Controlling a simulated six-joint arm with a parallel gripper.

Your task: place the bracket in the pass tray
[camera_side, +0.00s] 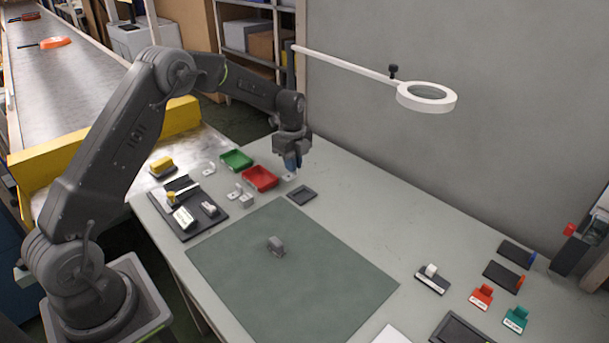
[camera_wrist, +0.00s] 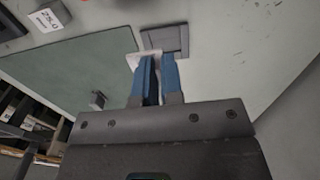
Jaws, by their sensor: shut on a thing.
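My gripper (camera_side: 291,165) has blue fingers pointing down at the far part of the table. It is shut on a pale bracket (camera_side: 289,177), whose flat plate shows just below the fingertips. In the wrist view the bracket (camera_wrist: 132,60) shows beyond and to the left of the blue fingers (camera_wrist: 158,72), which partly hide it. I cannot tell whether it touches the table. A green tray (camera_side: 236,154) and a red tray (camera_side: 259,171) sit left of my gripper. No readable label shows which is the pass tray.
A dark square plate (camera_side: 301,195) lies just right of the bracket. A grey part (camera_side: 276,245) stands on the green mat (camera_side: 310,285). A magnifier lamp (camera_side: 427,96) overhangs the right.

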